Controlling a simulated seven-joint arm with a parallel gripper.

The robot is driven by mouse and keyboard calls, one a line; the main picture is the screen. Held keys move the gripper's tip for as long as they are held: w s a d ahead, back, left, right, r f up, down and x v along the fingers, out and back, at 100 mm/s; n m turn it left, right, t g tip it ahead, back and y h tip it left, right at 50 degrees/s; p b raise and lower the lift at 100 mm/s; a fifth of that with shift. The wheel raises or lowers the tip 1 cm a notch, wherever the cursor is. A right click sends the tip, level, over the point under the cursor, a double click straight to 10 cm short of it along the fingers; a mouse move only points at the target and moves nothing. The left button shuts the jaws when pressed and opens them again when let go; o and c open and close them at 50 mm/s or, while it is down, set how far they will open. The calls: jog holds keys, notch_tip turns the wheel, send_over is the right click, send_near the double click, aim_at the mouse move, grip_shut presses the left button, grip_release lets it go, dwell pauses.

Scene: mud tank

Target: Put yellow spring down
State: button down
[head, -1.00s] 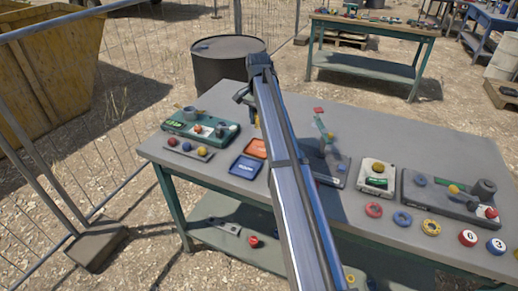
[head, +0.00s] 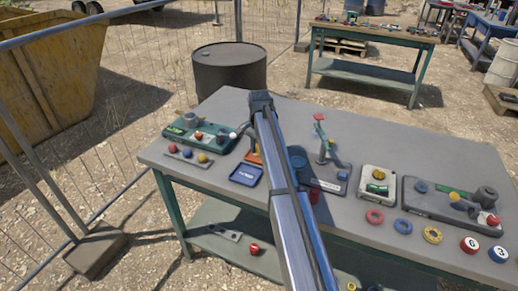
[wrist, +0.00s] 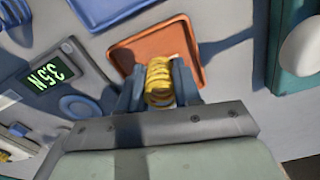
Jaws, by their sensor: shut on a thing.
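My gripper (wrist: 158,88) is shut on the yellow spring (wrist: 159,80), which sits between its two grey-blue fingers in the wrist view. An orange tray (wrist: 135,47) lies behind the spring in that view, so the spring is over or at the tray; I cannot tell whether they touch. In the head view my arm's end hides the spring and most of the orange tray (head: 254,157).
A blue tray (head: 245,174) lies in front of the orange one. A green device (head: 205,133) with knobs stands left, a device with a raised lever (head: 322,140) right. Rings and numbered caps line the table's (head: 345,226) front right.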

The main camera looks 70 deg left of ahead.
jog(key=shift+f, duration=0.15)
jog(key=c, duration=0.8)
grip_release()
notch_tip(320, 180, up, 12)
jog(key=shift+r, duration=0.2)
dwell(0.3)
